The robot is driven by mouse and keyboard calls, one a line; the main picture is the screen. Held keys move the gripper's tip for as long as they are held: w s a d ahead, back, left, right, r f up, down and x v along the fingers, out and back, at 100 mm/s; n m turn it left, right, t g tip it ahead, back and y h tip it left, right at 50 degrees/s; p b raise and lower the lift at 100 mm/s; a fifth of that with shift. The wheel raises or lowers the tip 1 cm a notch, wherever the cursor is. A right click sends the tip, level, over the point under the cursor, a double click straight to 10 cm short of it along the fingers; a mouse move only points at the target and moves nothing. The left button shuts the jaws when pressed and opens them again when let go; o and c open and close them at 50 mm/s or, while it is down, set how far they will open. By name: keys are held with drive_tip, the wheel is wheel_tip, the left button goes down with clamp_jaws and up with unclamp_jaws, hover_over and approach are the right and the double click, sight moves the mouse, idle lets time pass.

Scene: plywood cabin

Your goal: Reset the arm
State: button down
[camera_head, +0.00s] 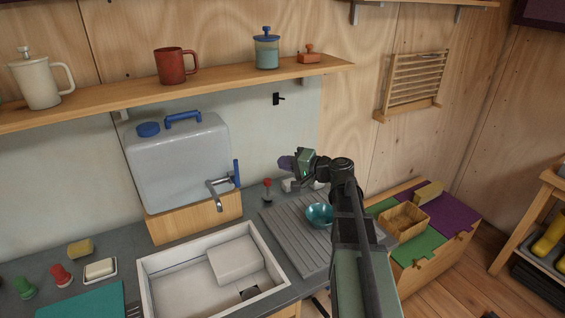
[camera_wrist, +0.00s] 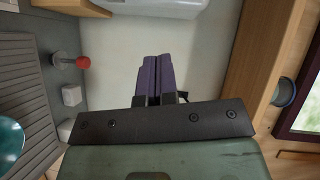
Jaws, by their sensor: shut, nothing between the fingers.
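My gripper (camera_head: 286,163) is raised above the far edge of the draining board, with its fingers toward the pale back wall. In the wrist view my gripper (camera_wrist: 155,78) shows its two purple fingers side by side, shut with nothing between them. My arm rises from the lower right of the head view and hides part of the counter.
A teal bowl (camera_head: 319,215) sits on the ridged draining board (camera_head: 284,226). A red-knobbed lever (camera_head: 267,187) stands behind it. The water container (camera_head: 178,160) is left of my gripper. A wooden shelf (camera_head: 220,84) with mugs and jars runs above it.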

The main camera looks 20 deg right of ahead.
drive_tip(key=s+a+f+n+g+h, duration=0.4)
drive_tip(key=s+a+f+g+h, duration=0.1)
drive_tip(key=s, duration=0.5)
drive_tip(key=s+a+f+n+g+h, duration=0.4)
drive_tip(key=s+a+f+g+h, duration=0.1)
drive_tip(key=s+a+f+g, duration=0.3)
drive_tip(key=shift+s+a+f, duration=0.9)
drive_tip(key=shift+s+a, duration=0.1)
drive_tip(key=shift+s, duration=0.4)
